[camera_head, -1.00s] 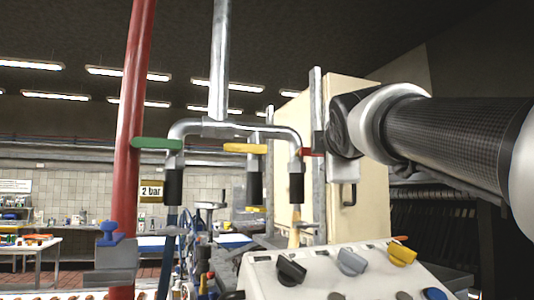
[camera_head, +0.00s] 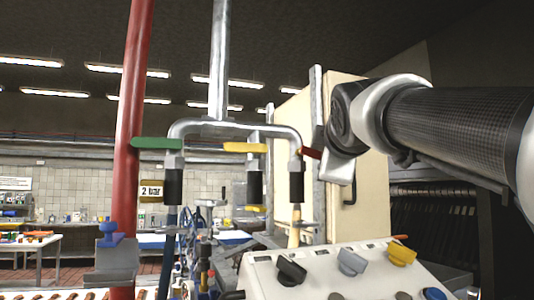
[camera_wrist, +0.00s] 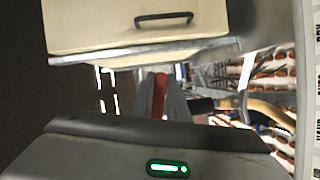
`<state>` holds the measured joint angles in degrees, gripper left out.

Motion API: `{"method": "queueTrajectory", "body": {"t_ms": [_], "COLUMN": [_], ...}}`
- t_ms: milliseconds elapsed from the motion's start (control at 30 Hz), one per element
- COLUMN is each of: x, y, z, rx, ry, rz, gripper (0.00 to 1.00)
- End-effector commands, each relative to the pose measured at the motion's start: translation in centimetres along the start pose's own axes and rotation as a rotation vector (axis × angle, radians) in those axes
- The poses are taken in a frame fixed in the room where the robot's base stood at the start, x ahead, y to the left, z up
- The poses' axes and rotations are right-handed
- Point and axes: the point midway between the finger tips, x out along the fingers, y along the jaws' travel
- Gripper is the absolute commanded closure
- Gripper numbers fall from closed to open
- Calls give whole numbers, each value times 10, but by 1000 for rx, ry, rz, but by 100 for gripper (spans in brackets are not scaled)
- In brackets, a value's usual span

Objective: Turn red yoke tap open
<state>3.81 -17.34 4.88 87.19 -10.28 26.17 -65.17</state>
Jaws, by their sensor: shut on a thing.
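The red yoke tap (camera_head: 311,153) is on the right outlet of the grey pipe yoke (camera_head: 240,127). Its short red handle sticks out to the right and slopes down. My gripper (camera_head: 319,145) is at the handle's outer end, coming from the right, tilted. It is shut on the red handle, which also shows in the wrist view (camera_wrist: 159,95) between the two grey fingers (camera_wrist: 161,98). The far end of the handle is hidden by the gripper.
A green handle (camera_head: 157,143) and a yellow handle (camera_head: 245,148) sit on the other outlets. A cream cabinet (camera_head: 372,190) stands close behind my gripper. A control panel with knobs (camera_head: 320,275) lies below. A red vertical pipe (camera_head: 131,120) is at left.

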Motion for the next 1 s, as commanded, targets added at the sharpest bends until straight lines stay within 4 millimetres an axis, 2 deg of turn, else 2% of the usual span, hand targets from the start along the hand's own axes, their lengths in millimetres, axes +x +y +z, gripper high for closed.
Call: {"method": "queueTrajectory", "body": {"t_ms": [500,1000], "x": [-1,-2], "y": [-19,-26], "z": [-4,-6], "rx": [371,496], "ry": [0,-1], "rz": [-156,-207], "gripper": [100,100]}}
